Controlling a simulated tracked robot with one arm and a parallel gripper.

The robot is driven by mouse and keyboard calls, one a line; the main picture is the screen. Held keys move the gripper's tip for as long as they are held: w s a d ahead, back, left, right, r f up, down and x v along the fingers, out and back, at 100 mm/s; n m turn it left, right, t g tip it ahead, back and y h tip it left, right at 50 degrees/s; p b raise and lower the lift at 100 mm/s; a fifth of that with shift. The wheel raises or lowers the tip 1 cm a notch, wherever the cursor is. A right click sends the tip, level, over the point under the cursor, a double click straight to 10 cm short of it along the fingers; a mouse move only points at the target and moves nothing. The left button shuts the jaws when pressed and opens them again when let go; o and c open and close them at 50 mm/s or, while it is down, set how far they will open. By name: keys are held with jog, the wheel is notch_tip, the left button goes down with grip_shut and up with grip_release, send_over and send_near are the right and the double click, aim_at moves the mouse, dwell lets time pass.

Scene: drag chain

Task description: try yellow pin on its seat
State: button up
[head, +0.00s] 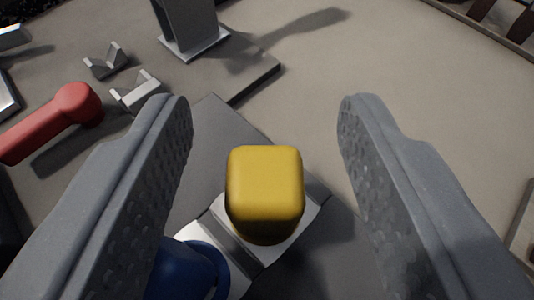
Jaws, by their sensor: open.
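The yellow pin (265,190) shows as a rounded, square-topped block in the middle of the head view. It stands upright in or on a light metal seat (312,207) on a dark grey plate; how deep it sits is hidden. My gripper (266,105) is open, with one textured finger left of the pin and one right of it. Both fingers look clear of the pin, with a wider gap on the right.
A blue rounded part (188,272) is beside the seat, partly behind the left finger. A red rod with a knob (60,120) lies at the left near small V-shaped metal holders (135,88). A grey metal post (190,25) stands at the back. The floor at right is clear.

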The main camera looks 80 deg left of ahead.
jog(key=p+v, duration=0.2)
jog(key=v, duration=1.1)
jog(key=shift+d, duration=0.35)
jog(key=shift+r, duration=0.15)
dwell(2.1)
